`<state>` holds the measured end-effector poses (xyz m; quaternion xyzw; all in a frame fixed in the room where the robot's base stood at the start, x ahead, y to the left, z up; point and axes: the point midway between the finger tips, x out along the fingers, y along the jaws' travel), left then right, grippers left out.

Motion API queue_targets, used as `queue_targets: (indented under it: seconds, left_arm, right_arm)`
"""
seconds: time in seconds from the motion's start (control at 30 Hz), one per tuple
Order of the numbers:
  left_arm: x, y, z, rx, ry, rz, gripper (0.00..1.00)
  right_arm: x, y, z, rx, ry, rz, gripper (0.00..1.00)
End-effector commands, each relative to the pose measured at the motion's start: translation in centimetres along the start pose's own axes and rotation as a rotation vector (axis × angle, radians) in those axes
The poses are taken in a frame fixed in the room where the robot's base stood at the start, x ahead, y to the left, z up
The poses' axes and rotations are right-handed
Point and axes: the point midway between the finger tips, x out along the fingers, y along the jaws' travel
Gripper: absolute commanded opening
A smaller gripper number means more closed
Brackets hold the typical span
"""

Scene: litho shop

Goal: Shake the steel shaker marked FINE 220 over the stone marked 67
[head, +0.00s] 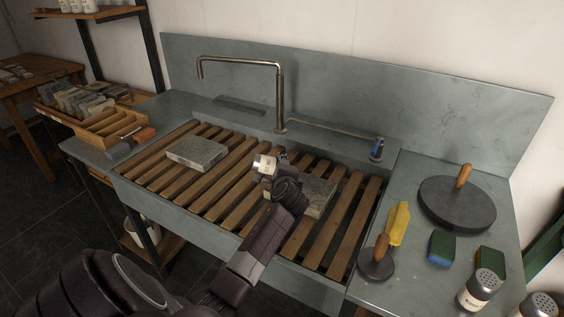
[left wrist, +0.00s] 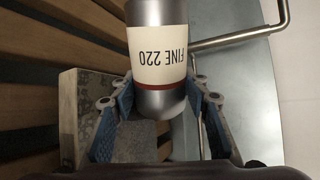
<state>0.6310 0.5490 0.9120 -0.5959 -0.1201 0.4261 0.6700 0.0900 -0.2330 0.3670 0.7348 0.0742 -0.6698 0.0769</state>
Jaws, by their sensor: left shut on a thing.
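My left gripper (head: 278,175) is shut on a steel shaker (head: 264,163) with a cream label, above the middle of the slatted rack. In the left wrist view the shaker (left wrist: 157,50) reads FINE 220 upside down, between the two blue-padded fingers. One grey stone (head: 197,152) lies on the slats left of the gripper. A second grey stone (head: 318,198) lies on the slats to the right, partly hidden by my left arm. A grey stone also shows left of the fingers in the wrist view (left wrist: 75,115). No 67 mark is readable on either stone. My right gripper is out of view.
The wooden rack (head: 225,170) spans the sink under a tall tap (head: 279,95). On the right counter stand a round disc with a handle (head: 458,204), a yellow bottle (head: 398,223), sponges (head: 442,247) and other shakers (head: 481,290). A wooden box (head: 107,124) is at left.

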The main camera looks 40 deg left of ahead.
Motion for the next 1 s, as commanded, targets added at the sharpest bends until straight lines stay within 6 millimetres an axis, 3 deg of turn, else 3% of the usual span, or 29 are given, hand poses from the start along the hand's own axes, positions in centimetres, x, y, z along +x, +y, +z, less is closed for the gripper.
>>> queue_targets:
  seconds: [0.47,1.0]
  left_arm:
    - [-2.7,1.1,1.8,0.001,-0.001,-0.002,0.17]
    - [-4.7,1.2,-1.5,0.0,0.0,-0.002,0.17]
  right_arm:
    - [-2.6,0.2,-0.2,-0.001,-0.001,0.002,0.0]
    - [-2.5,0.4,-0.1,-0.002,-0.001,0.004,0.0]
